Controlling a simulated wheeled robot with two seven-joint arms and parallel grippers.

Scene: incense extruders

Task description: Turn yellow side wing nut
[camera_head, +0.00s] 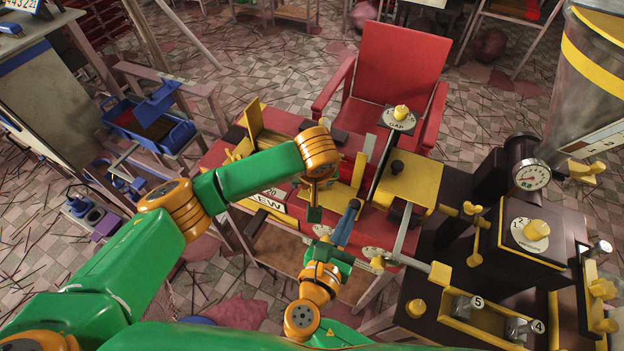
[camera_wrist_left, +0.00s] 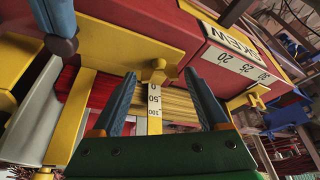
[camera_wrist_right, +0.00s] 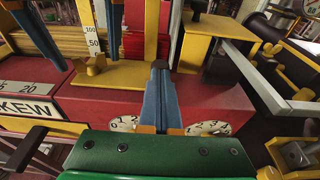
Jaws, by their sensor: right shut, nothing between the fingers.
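A yellow wing nut (camera_wrist_left: 157,72) sits by the white 0–50–100 scale, in view between the fingers of my left gripper (camera_wrist_left: 163,105), which is open and empty. The nut also shows in the right wrist view (camera_wrist_right: 92,65). A second yellow winged piece (camera_wrist_left: 258,98) sticks out near the red SKEW box (camera_wrist_left: 215,65). I cannot tell which one is the side wing nut. My left fingers are largely hidden in the head view. My right gripper (camera_head: 347,220) is shut and empty, over the front of the red machine. Its fingers meet in the right wrist view (camera_wrist_right: 160,95).
A dark machine with a gauge (camera_head: 531,176) fills the right. My two hands are close together.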

